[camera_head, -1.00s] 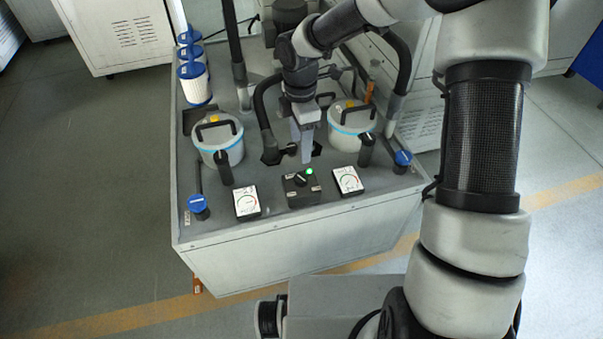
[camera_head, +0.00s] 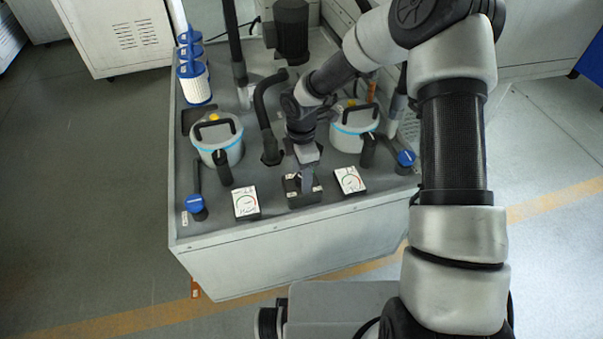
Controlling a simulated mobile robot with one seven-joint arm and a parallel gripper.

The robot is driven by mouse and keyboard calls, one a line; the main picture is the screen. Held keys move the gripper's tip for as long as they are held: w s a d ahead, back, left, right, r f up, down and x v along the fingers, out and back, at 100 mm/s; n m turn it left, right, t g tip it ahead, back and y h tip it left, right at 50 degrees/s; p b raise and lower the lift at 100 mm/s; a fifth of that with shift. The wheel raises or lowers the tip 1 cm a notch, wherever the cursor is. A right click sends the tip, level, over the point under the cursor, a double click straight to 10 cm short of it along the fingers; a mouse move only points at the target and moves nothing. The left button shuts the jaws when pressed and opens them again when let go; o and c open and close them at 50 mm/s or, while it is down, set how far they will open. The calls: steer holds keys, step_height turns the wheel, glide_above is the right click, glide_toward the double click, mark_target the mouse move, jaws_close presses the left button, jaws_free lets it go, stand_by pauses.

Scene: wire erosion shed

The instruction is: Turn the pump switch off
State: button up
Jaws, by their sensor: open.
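The pump switch box (camera_head: 304,201) is a small black box at the front of the grey cabinet top, between two white gauges. My gripper (camera_head: 307,187) points down right over the box, with its fingertips at or just above the box's top. The jaws are open. The fingers cover the switch knob and the green lamp, so the knob's position is hidden. I cannot tell whether the fingers touch the knob.
The left gauge (camera_head: 246,203) and right gauge (camera_head: 350,180) stand close on either side of the box. Two lidded canisters (camera_head: 217,141) (camera_head: 354,126), blue-handled valves (camera_head: 195,203) (camera_head: 406,158) and black hoses (camera_head: 266,120) stand around. The cabinet's front edge (camera_head: 290,228) is just before the box.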

steer(key=c, duration=1.1)
steer(key=shift+o, duration=0.2)
steer(key=shift+m, duration=0.3)
steer(key=m+b, duration=0.1)
steer(key=m, duration=0.4)
steer(key=shift+m, duration=0.4)
steer(key=m, duration=0.5)
steer(key=shift+b, duration=0.4)
steer(key=shift+m, duration=0.4)
steer(key=o, duration=1.1)
steer(key=shift+c, duration=0.2)
steer(key=shift+r, duration=0.1)
